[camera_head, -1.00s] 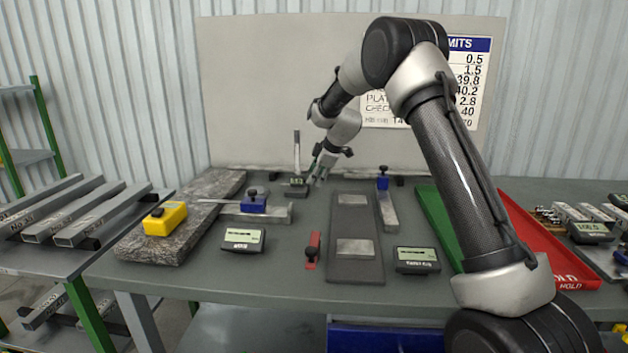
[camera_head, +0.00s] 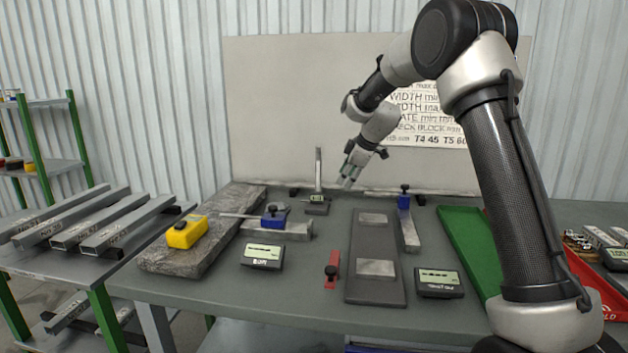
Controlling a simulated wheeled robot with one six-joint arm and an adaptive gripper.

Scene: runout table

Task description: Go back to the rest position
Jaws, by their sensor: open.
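My gripper (camera_head: 347,182) hangs from my arm near the back of the grey table, pointing down and left. It is open and nothing shows between its fingers. It is above the table, just right of a small dial gauge (camera_head: 317,203) with an upright post, and apart from it. My arm arches up on the right side of the view and covers part of the printed limits sheet (camera_head: 428,112) on the back panel.
The table (camera_head: 215,300) holds a yellow device (camera_head: 187,231) on a stone slab (camera_head: 165,258), a dark plate (camera_head: 375,290) with two metal blocks, displays (camera_head: 262,255) (camera_head: 438,282), a green tray (camera_head: 470,240) and a red tray (camera_head: 610,283). Steel bars (camera_head: 125,225) lie on the left rack.

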